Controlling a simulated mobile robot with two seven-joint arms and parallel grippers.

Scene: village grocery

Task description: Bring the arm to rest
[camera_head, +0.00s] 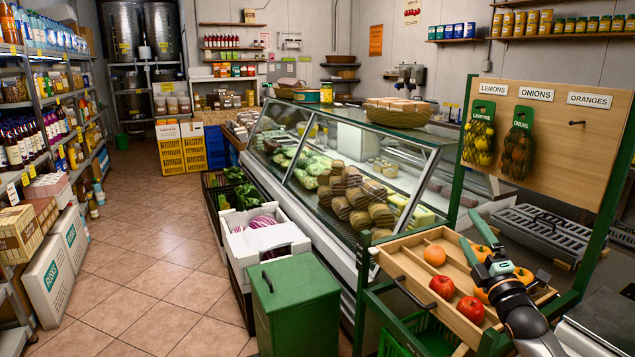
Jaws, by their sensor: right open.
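My right arm reaches in from the bottom right, and its gripper (479,248) is over the wooden tray (402,268) on the green stand. The gripper is open, with no object visible between its fingers. In the tray, an orange (434,255) and red fruits (442,287) lie to the left of the gripper. Orange-yellow fruits (523,275) lie on its right, partly hidden by the arm. On the board (560,120) above, a net of lemons (479,140) hangs under LEMONS and a net of orange-brown produce (517,150) hangs under ONIONS. My left gripper is not in view.
The peg (577,123) under ORANGES is bare. A glass display counter (345,190) stands left of the stand, with a green bin (295,300) in front. Stocked shelves (45,130) line the left wall. The tiled aisle (150,260) is clear.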

